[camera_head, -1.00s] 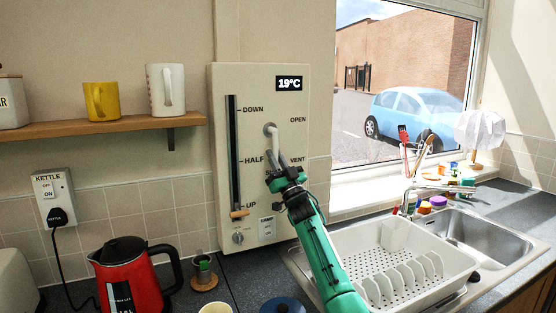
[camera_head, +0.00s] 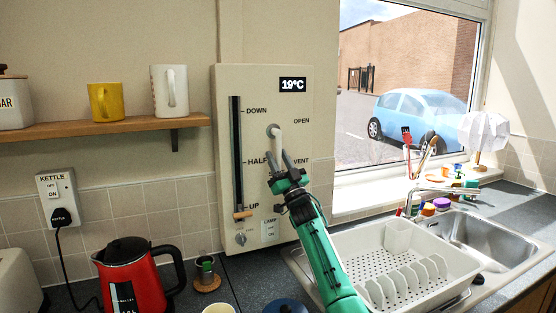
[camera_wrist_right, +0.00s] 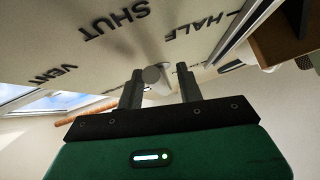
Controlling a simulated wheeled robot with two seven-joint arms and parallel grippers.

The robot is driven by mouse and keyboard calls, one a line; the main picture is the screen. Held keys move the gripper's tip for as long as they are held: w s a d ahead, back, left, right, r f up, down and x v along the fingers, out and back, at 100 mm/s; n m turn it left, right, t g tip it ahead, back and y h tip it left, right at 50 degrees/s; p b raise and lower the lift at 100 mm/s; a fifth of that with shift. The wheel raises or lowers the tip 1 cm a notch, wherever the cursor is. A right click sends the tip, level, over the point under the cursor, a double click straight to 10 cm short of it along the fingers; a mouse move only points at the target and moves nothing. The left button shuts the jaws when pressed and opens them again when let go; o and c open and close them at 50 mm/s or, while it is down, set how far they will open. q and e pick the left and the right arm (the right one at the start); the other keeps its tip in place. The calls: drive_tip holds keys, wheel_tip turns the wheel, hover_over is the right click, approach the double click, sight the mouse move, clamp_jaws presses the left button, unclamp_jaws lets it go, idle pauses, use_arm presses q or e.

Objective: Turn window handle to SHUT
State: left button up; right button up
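The white window handle (camera_head: 277,140) is on the beige wall panel (camera_head: 262,88). It hangs downward from its round pivot, below and left of the OPEN label and above left of VENT. My right gripper (camera_head: 277,167) is at the handle's lower end and hides the panel below it. In the right wrist view the handle (camera_wrist_right: 156,76) shows between the two fingers of the gripper (camera_wrist_right: 160,88), which stand apart. A gap shows beside the handle, so they are not closed on it. The SHUT label (camera_wrist_right: 114,20) reads in the wrist view. My left gripper is not in view.
A slider (camera_head: 242,214) sits near UP on the panel's left, with a knob (camera_head: 240,239) below. A red kettle (camera_head: 130,275) stands lower left. A white dish rack (camera_head: 375,250) and sink (camera_head: 480,240) lie right of my arm. A shelf (camera_head: 60,129) holds mugs.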

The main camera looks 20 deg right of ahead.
sight(280, 162)
drive_tip(key=v, duration=0.6)
drive_tip(key=shift+s+f, duration=0.1)
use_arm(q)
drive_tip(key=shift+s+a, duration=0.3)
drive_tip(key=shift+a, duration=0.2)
use_arm(e)
drive_tip(key=shift+s+d+f, duration=0.1)
drive_tip(key=shift+s+f, duration=0.25)
drive_tip(key=shift+s, duration=0.05)
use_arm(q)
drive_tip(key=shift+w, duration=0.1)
